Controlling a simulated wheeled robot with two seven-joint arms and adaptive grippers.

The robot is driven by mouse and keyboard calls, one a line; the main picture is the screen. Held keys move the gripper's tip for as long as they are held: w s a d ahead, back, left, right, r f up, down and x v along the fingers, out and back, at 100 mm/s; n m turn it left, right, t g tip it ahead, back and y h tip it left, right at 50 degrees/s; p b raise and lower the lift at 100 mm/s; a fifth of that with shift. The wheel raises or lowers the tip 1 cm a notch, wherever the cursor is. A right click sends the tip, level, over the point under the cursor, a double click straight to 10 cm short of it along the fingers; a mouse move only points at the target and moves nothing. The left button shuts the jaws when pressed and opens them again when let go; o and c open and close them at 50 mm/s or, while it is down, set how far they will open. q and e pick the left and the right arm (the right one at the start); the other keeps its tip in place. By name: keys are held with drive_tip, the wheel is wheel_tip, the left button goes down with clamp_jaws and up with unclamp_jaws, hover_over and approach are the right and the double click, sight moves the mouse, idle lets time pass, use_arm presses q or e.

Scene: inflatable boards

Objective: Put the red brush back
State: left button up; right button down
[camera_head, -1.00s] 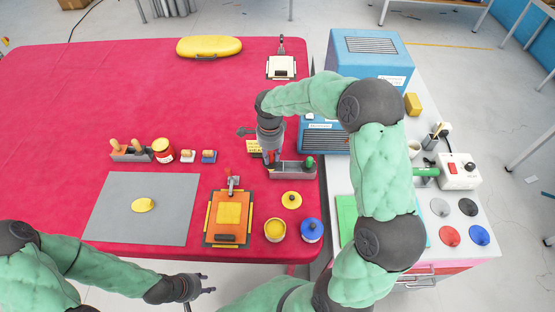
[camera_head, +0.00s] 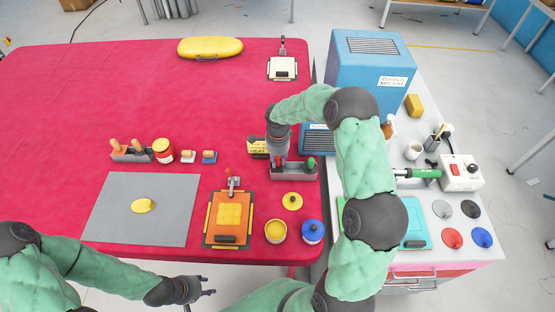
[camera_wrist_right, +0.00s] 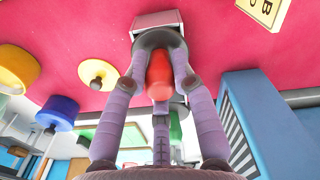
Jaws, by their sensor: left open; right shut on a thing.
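The red brush (camera_wrist_right: 157,72) is between the fingers of my right gripper (camera_wrist_right: 158,95), which is shut on its handle. In the head view my right gripper (camera_head: 279,161) is over the left part of a grey brush holder (camera_head: 294,174). A green-handled brush (camera_head: 311,163) stands in the right part of that holder. The holder also shows in the right wrist view (camera_wrist_right: 157,19), just beyond the brush. I cannot tell whether the red brush's lower end is inside its slot. My left gripper (camera_head: 207,286) is open and empty, off the table's front edge.
A yellow block (camera_head: 257,147) lies left of the holder. A yellow lid (camera_head: 292,201), a yellow pot (camera_head: 275,231) and a blue pot (camera_head: 312,231) stand in front. An orange board (camera_head: 229,217) is front left. The table's back left is clear.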

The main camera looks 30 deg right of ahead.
drive_tip(key=shift+f+b, duration=0.4)
drive_tip(key=shift+b, duration=0.05)
drive_tip(key=shift+f, duration=0.1)
drive_tip(key=c, duration=1)
unclamp_jaws()
drive_tip(key=shift+r, duration=0.2)
drive_tip(key=shift+r+p, duration=0.55)
drive_tip(key=shift+p, duration=0.15)
wheel_tip(320, 180, up, 12)
drive_tip(key=shift+f+p, duration=0.2)
drive_tip(key=shift+p, duration=0.2)
